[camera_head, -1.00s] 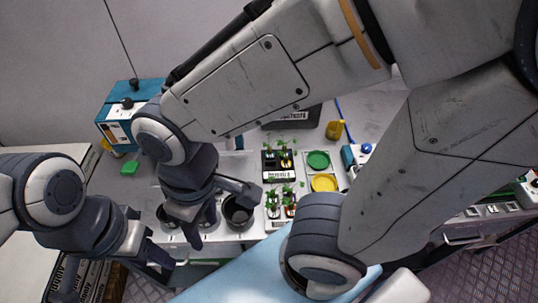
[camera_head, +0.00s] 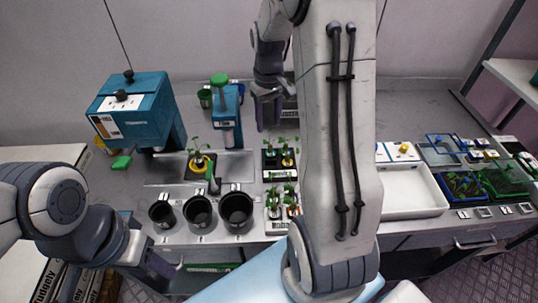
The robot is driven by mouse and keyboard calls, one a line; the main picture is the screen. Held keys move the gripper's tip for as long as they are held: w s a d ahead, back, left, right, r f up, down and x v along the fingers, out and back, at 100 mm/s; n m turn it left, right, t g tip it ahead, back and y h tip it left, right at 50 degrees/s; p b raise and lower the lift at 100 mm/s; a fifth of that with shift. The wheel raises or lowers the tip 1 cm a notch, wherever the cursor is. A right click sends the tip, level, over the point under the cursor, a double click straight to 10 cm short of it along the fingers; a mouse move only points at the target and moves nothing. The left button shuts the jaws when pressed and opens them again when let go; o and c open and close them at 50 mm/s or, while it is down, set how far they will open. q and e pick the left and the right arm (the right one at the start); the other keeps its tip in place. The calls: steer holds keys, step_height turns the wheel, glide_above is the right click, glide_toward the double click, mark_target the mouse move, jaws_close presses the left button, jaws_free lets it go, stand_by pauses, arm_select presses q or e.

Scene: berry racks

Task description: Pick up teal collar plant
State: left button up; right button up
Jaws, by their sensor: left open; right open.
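My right gripper (camera_head: 267,124) is open and empty, pointing down behind the black rack. My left gripper (camera_head: 160,276) is open at the lower left, below the bench's front edge, its tips partly unclear.
Several black pots (camera_head: 198,212) line the bench front. A teal machine (camera_head: 135,112) and a teal dispenser (camera_head: 226,112) stand at the back left. A white tray (camera_head: 412,205) and blue and green crates (camera_head: 462,184) lie right. My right arm covers the bench's middle.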

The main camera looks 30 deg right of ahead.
glide_above(270, 145)
steer(key=f, duration=0.5)
steer(key=shift+s+f+p, duration=0.1)
steer(key=shift+s+p, duration=0.2)
steer(key=shift+s, duration=0.1)
steer(key=f, duration=0.1)
steer(key=f+p, duration=0.1)
steer(key=f, duration=0.2)
steer(key=shift+w+f, duration=0.1)
steer(key=shift+w, duration=0.15)
steer(key=shift+f, duration=0.5)
jaws_close()
